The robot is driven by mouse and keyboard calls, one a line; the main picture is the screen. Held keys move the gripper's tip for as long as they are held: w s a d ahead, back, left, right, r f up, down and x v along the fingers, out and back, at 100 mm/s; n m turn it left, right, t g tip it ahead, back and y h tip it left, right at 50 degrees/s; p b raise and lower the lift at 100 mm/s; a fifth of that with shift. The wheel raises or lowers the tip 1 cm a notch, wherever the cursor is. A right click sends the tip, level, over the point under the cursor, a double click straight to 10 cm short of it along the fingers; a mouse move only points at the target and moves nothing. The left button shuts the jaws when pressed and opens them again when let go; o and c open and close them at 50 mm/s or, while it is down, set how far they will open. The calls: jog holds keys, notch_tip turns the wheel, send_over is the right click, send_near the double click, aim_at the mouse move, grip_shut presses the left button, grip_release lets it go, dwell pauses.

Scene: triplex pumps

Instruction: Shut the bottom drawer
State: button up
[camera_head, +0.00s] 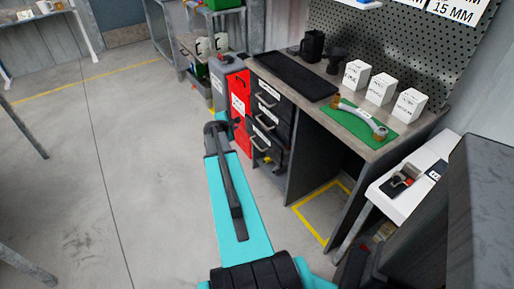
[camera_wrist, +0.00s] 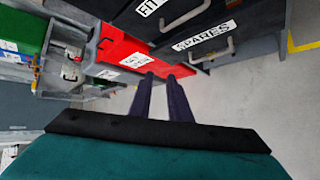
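The dark drawer unit (camera_head: 270,116) under the left end of the workbench has several drawers with grey bar handles and white labels. Its lowest handle (camera_head: 261,144) sits near the floor, with something yellow and dark below it. In the wrist view, a drawer front labelled SPARES (camera_wrist: 190,46) shows at upper right, below one whose label begins FIT. I cannot tell clearly how far the bottom drawer stands out. My gripper (camera_wrist: 161,76) has two dark fingers with a narrow gap and nothing between them. It points toward the red container and drawers, apart from the handles.
A red container (camera_head: 239,104) stands left of the drawers; it also shows in the wrist view (camera_wrist: 122,52). White boxes, a black mat (camera_head: 294,75) and a green mat lie on the bench. The floor at left is clear.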

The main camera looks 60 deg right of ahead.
jog(key=w+m+t+b, duration=0.1)
jog(key=t, duration=0.1)
jog(key=m+t+b, duration=0.4)
jog(key=t+b, duration=0.2)
jog(key=b, duration=1.3)
send_near(258, 148)
jog(key=v, duration=0.2)
jog(key=shift+f, duration=0.1)
jog(key=shift+w, duration=0.1)
jog(key=shift+b+x, duration=1.05)
jog(key=shift+x, duration=5.85)
